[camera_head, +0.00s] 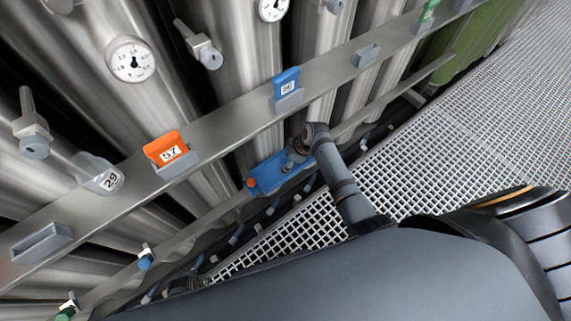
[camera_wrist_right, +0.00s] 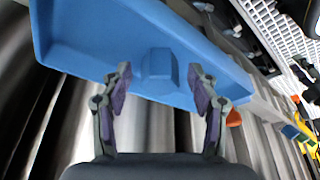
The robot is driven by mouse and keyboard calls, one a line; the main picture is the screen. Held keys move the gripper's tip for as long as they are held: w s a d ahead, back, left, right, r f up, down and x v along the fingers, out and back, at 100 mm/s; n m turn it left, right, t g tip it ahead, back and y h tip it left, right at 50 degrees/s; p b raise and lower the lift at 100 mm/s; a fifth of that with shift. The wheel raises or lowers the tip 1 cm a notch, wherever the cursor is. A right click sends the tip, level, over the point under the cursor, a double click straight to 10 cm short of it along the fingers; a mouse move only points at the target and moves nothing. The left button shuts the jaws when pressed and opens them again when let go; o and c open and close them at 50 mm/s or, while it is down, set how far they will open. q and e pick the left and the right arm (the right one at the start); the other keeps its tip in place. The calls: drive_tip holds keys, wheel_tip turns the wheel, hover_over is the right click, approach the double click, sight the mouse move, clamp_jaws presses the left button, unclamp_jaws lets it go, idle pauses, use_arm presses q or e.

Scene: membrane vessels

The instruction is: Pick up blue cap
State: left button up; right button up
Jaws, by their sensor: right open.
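In the right wrist view a large blue piece (camera_wrist_right: 95,40) with a raised rim fills the upper part, and a small blue block (camera_wrist_right: 160,66) rises from it. My right gripper (camera_wrist_right: 159,75) is open, with one fingertip on each side of this block. I cannot tell whether they touch it. In the head view the blue piece (camera_head: 268,173) is low behind the rail, by the end of my right arm; the fingers are hard to see there. A small blue cap (camera_head: 145,262) sits on a fitting at the lower left. My left gripper is not in view.
A metal rail (camera_head: 235,118) crosses the steel vessels. An orange part (camera_wrist_right: 233,118) is beside the blue piece. Floor grating (camera_head: 440,150) lies right.

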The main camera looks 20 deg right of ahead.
drive_tip(key=c, duration=1.1)
drive_tip(key=shift+r, duration=0.15)
drive_tip(key=shift+c, duration=0.2)
